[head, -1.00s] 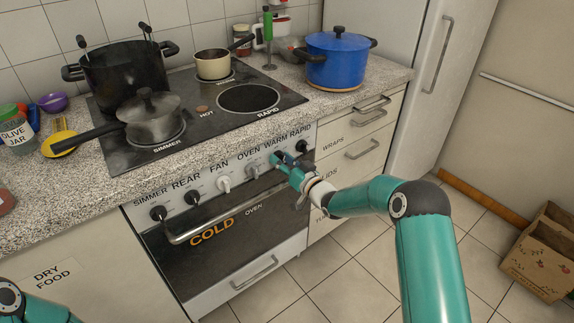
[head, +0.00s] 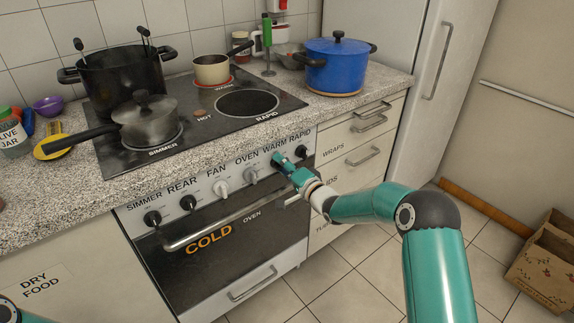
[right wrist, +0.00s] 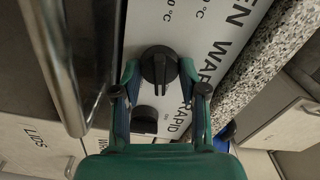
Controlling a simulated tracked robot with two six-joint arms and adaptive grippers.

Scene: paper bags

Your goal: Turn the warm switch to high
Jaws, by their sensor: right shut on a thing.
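The warm switch (right wrist: 158,67) is a round black knob under the WARM label on the stove's front panel (head: 234,178). In the right wrist view it sits between the fingertips of my right gripper (right wrist: 160,75), its raised ridge running up and down the picture. In the head view my right gripper (head: 277,160) covers the knob and is shut on it. A red glowing ring (head: 214,86) shows around the base of the small beige pot (head: 212,70) on the warm burner. The switch's marks are mostly hidden. My left gripper is out of view.
The rapid knob (head: 302,151) is just right of my gripper; the oven knob (head: 251,175) is to its left. The oven handle (head: 180,242) juts out below. A blue pot (head: 335,66) and a black pot (head: 122,83) stand above.

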